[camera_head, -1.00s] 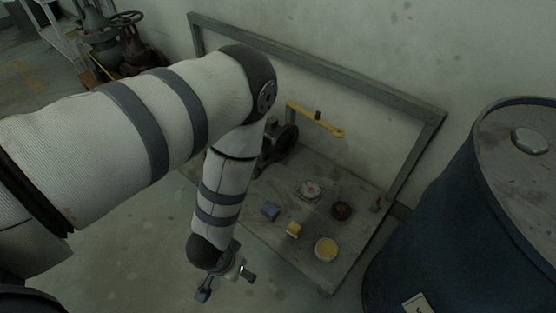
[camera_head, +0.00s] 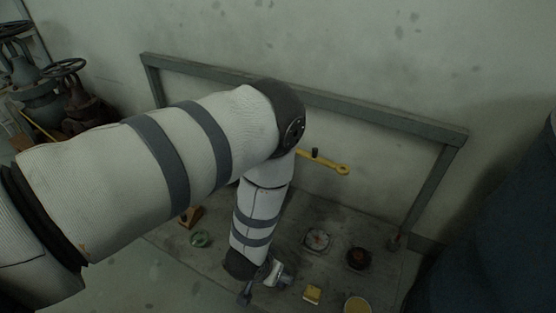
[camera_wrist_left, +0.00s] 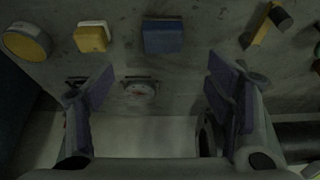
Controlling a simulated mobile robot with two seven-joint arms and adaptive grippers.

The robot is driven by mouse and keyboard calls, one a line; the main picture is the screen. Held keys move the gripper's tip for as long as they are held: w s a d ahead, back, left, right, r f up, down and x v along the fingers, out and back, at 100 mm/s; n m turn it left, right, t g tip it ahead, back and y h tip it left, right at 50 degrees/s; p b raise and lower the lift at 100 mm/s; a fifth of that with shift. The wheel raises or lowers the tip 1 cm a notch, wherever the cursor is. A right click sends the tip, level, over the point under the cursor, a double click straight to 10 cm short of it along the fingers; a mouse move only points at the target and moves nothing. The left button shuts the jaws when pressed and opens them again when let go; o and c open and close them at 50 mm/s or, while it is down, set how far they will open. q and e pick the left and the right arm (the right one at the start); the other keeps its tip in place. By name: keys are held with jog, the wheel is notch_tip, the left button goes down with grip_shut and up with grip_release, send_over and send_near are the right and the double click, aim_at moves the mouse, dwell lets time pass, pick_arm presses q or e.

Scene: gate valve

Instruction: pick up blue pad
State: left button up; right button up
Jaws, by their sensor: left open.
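The blue pad (camera_wrist_left: 162,37) is a small rectangular block lying on the grey bench, at the top middle of the left wrist view. In the head view I cannot make it out; my left gripper and forearm seem to cover it. My left gripper (camera_head: 265,289) is over the front part of the bench, beside a yellow block (camera_head: 312,294). In the left wrist view its fingers (camera_wrist_left: 160,88) are wide apart with nothing held between them. The pad shows beyond the fingertips, roughly centred across the gap. My right gripper is in neither view.
The yellow block also shows in the left wrist view (camera_wrist_left: 91,37), with a round yellow tin (camera_wrist_left: 27,41) beside it. A white-faced gauge (camera_head: 316,239) and a dark round part (camera_head: 358,258) lie further back. A yellow wrench (camera_head: 326,163) is by the wall. A blue drum (camera_head: 500,235) stands right.

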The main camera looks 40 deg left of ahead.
pick_arm(q)
jog(key=b+x, duration=0.2)
jog(key=x, duration=0.3)
jog(key=shift+f, duration=0.45)
jog(key=b+x, duration=0.3)
jog(key=x, duration=0.2)
jog(key=shift+s+a, duration=0.1)
jog(key=shift+a, duration=0.05)
jog(key=shift+f+b, duration=0.25)
jog(key=shift+b, duration=0.05)
jog(key=shift+r, duration=0.2)
jog(key=c, duration=1.3)
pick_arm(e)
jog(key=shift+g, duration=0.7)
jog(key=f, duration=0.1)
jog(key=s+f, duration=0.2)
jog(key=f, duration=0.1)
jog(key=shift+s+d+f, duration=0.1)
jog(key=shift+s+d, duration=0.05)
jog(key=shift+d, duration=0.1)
